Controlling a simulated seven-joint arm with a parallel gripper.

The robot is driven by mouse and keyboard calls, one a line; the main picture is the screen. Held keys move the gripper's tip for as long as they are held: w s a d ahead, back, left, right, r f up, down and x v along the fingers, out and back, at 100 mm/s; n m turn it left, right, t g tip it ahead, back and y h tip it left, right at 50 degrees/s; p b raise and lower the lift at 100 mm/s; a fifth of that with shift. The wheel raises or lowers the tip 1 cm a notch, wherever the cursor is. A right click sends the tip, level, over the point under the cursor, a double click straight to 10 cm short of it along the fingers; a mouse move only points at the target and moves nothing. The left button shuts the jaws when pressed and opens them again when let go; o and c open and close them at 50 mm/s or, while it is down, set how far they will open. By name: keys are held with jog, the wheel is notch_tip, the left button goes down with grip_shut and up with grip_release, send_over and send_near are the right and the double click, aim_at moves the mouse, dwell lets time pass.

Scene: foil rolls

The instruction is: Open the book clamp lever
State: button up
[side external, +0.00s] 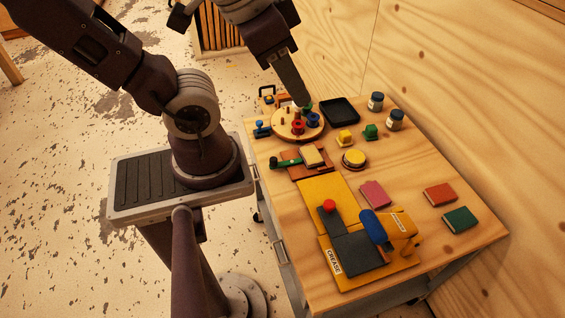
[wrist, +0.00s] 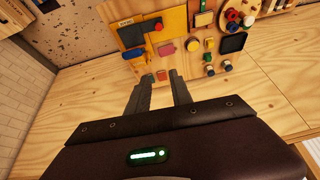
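The book clamp (side external: 297,170) is a small reddish-brown base with a tan book (side external: 313,156) on it, near the middle left of the table. Its lever with a green handle (side external: 284,163) lies low, pointing left. In the wrist view the clamp (wrist: 194,19) is at the top, with the green handle (wrist: 203,5) at the picture edge. My gripper (side external: 304,103) is above the round wooden disc, behind and apart from the clamp.
The wooden disc (side external: 286,124) holds coloured spools beside a black tray (side external: 340,111). A crease press (side external: 353,250) stands at the front. Jars (side external: 395,120) stand at the back right.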

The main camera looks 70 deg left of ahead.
jog(key=w+f+m+g+y, duration=0.1)
jog(key=f, duration=0.1)
jog(key=w+a+f+m+g+y, duration=0.1)
jog(key=f+g, duration=0.1)
jog(key=f, duration=0.1)
jog(key=w+a+f+m+g+y, duration=0.1)
jog(key=w+f+m+g, duration=0.1)
jog(key=shift+w+a+f, duration=0.1)
jog(key=shift+a+f, duration=0.15)
jog(key=shift+f, duration=0.05)
grip_shut()
jog(key=a+f+m+y, duration=0.1)
jog(key=f+m+y, duration=0.3)
jog(key=f, duration=0.9)
jog(key=a+f+m+g+y, duration=0.1)
jog(key=f+m+y, duration=0.3)
jog(key=f+m, duration=0.4)
notch_tip(320, 180, down, 5)
jog(key=shift+w+a+f+m, duration=0.2)
jog(key=shift+a+m, duration=0.1)
jog(key=shift+a, duration=0.2)
